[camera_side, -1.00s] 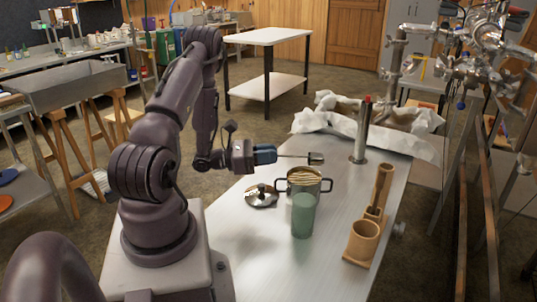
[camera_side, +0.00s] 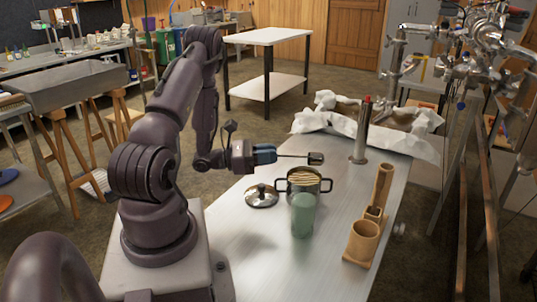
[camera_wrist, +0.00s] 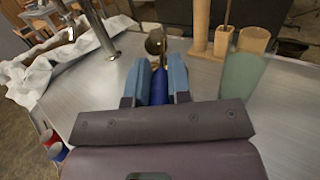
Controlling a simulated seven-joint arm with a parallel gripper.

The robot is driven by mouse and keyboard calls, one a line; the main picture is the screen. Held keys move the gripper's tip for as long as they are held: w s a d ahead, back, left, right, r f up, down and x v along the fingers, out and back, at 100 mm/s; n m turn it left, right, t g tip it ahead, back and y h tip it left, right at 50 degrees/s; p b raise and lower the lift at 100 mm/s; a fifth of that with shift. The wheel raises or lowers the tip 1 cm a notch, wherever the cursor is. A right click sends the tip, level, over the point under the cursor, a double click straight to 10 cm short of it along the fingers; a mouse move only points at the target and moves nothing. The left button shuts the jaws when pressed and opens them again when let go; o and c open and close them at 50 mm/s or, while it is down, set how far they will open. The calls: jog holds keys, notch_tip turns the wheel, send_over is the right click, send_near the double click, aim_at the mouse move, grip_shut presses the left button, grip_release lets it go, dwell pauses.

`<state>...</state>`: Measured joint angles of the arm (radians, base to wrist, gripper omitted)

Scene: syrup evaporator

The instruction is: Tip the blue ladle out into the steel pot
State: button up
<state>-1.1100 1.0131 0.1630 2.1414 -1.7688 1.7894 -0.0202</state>
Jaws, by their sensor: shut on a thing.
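My gripper (camera_side: 270,155) is shut on the blue handle of the ladle (camera_wrist: 160,86). The ladle's thin shaft points right in the side view, and its small metal cup (camera_side: 316,158) hangs in the air above the steel pot (camera_side: 318,187). The cup also shows past my fingertips (camera_wrist: 160,68) in the wrist view. The cup looks turned on its side, but its contents cannot be made out. The steel pot stands upright and open on the metal table, with two side handles and a pale striped inside. I cannot pick the pot out in the wrist view.
A green translucent tumbler (camera_side: 302,216) stands close in front of the pot. A lid (camera_side: 262,196) lies left of it. A wooden holder (camera_side: 362,243), a steel cylinder (camera_side: 360,140) and crumpled white cloth (camera_side: 337,122) stand around.

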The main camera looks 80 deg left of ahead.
jog(key=shift+r, duration=0.1)
jog(key=shift+w+d+r+g, duration=0.1)
jog(key=shift+w+r+g, duration=0.4)
jog(key=shift+r+g, duration=0.3)
jog(key=shift+w+d+r+g, duration=0.1)
jog(key=shift+w+r+g, duration=0.35)
jog(key=shift+r+g, duration=0.3)
jog(key=w+r+g, duration=0.1)
jog(key=g, duration=0.1)
jog(key=w+r+g+y, duration=0.1)
jog(key=shift+w+d+r+g, duration=0.2)
jog(key=shift+w+r+g, duration=0.1)
jog(key=shift+r+g, duration=0.1)
jog(key=w+d+r+g+y, duration=0.1)
jog(key=w+r+g, duration=0.4)
jog(key=w+g, duration=0.5)
jog(key=shift+d+r+y, duration=0.2)
jog(key=shift+d+y, duration=0.2)
